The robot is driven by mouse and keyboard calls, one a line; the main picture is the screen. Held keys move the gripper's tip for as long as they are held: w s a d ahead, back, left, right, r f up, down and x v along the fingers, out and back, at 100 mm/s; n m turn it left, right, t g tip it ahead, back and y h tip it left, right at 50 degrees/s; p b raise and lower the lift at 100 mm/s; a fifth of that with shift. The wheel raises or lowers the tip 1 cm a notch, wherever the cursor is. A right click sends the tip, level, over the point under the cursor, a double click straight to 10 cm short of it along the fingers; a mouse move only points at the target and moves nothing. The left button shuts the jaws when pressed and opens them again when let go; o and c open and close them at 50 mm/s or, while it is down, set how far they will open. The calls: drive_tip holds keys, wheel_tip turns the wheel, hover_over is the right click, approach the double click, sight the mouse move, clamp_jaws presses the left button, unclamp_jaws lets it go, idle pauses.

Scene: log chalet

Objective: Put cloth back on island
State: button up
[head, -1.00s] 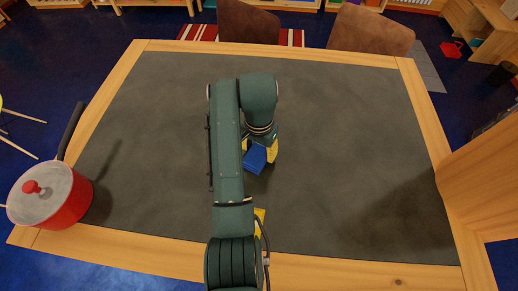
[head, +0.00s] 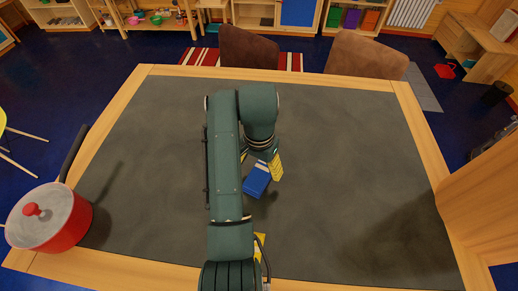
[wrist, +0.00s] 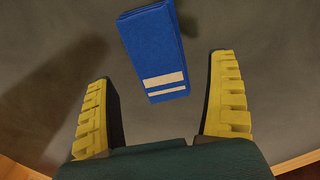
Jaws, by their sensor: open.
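The cloth (head: 257,180) is a folded blue block with pale stripes at one end. It lies on the dark grey top of the island (head: 340,160). In the wrist view the cloth (wrist: 153,45) is ahead of the fingertips, with its striped end towards my gripper. In the head view my gripper (head: 262,165) is just behind the cloth, partly hidden by my arm.
A red pot (head: 50,217) with a lid and dark handle stands at the island's left edge. Two brown chairs, one of them the left chair (head: 248,47), stand at the far side. A wooden panel (head: 478,205) rises at the right. Most of the island top is bare.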

sight(259, 173)
drive_tip(key=w+d+r+n+t, duration=0.1)
drive_tip(key=w+d+r+t, duration=0.1)
drive_tip(key=w+r+t, duration=0.35)
drive_tip(key=w+d+r+n+t, duration=0.1)
drive_tip(key=w+d+r+t, duration=0.15)
drive_tip(key=r+t, duration=0.6)
drive_tip(key=s+d+r+n+t, duration=0.1)
drive_tip(key=s+r+t, duration=0.3)
drive_tip(key=s+r, duration=0.6)
drive_tip(key=s+d+r+n+t, duration=0.1)
drive_tip(key=s+d+r+t, duration=0.3)
drive_tip(key=s+r, duration=0.6)
drive_tip(key=shift+d+r+h, duration=0.15)
drive_tip(key=shift+d+h, duration=0.05)
drive_tip(key=shift+h, duration=0.2)
drive_tip(key=shift+s, duration=0.1)
